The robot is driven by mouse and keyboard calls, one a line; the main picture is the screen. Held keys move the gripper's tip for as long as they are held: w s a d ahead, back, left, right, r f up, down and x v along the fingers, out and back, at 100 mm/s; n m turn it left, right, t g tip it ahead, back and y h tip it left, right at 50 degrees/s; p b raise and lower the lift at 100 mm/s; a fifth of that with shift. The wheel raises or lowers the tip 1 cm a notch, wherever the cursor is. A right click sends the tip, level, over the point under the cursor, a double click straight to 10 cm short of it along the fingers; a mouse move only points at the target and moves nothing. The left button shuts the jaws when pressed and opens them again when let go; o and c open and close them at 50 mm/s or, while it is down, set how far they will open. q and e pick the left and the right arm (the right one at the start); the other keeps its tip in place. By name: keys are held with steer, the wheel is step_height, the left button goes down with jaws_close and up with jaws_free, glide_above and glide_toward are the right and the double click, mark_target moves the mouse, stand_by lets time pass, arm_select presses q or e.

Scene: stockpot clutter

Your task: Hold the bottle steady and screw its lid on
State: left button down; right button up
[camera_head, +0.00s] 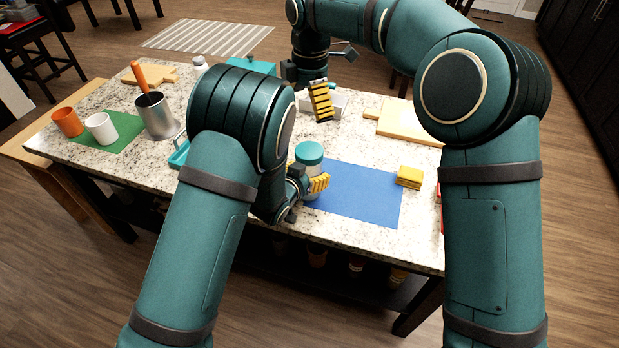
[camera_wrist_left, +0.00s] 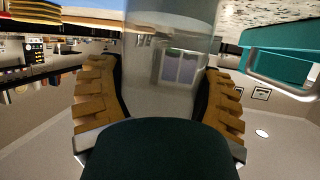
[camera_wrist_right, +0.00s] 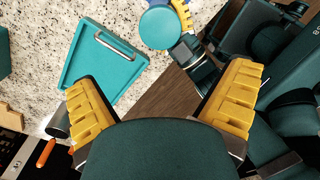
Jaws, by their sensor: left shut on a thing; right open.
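The bottle (camera_head: 307,172) is clear and stands upright at the left edge of the blue mat. Its teal lid (camera_head: 309,153) sits on top; how tight it is cannot be told. My left gripper (camera_head: 313,186) is shut around the bottle body, whose clear wall fills the space between the fingers in the left wrist view (camera_wrist_left: 165,70). My right gripper (camera_head: 321,102) is open and empty, raised above the table behind the bottle. In the right wrist view the round lid (camera_wrist_right: 160,27) shows from above, beyond the open fingers (camera_wrist_right: 162,85).
The blue mat (camera_head: 365,200) is mostly bare, with a yellow sponge (camera_head: 409,175) at its right. A cutting board (camera_head: 410,125) lies behind. A teal tray (camera_wrist_right: 85,75) is left of the bottle. A metal pot (camera_head: 158,117), white mug (camera_head: 101,128) and orange cup (camera_head: 67,121) stand farther left.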

step_height(320, 180, up, 2)
stand_by(0.4)
arm_select(q)
jaws_free()
steer(key=v, duration=1.2)
